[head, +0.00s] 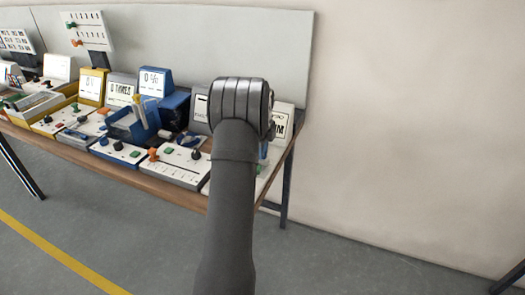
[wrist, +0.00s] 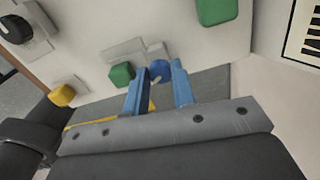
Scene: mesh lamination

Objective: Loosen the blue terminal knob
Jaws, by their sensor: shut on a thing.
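The blue terminal knob (wrist: 159,72) is in the wrist view, at the upper middle, on a pale panel. My gripper (wrist: 160,66) has blue fingers, one on each side of the knob, and is shut on it. The contact faces are partly hidden, and the knob's turn angle cannot be read. In the head view my own arm covers the gripper and the knob.
In the wrist view, a green knob (wrist: 121,75) sits just left of the fingers. A larger green block (wrist: 216,11), a yellow knob (wrist: 62,95) and a black knob (wrist: 15,29) lie farther off. The bench (head: 150,186) is crowded; a wall stands to its right.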

